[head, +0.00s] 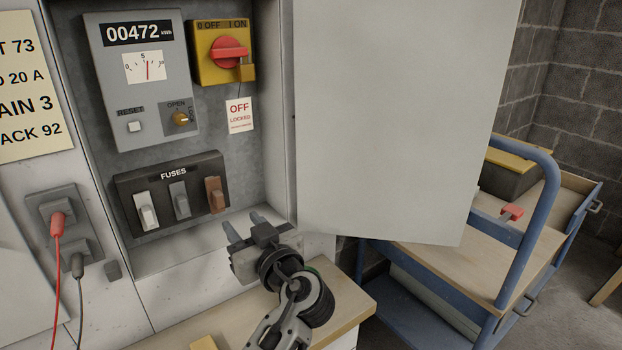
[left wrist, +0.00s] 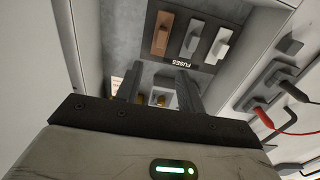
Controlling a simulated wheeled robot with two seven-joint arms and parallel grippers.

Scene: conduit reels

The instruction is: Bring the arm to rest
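My left gripper (head: 245,224) is in front of the lower right of the open cabinet, below the fuse block (head: 170,188). Its two fingers point into the cabinet and stand apart, with nothing seen held. In the left wrist view the fingers (left wrist: 158,90) are also apart, with the fuse block (left wrist: 190,45) beyond them, upside down. My right gripper is in neither view.
The open grey cabinet door (head: 395,120) hangs right of my gripper. A wooden ledge (head: 340,300) lies below. A red switch with a yellow padlock (head: 230,55) and a meter (head: 140,75) are above. Leads plug in at left (head: 65,225). A blue cart (head: 540,215) stands at right.

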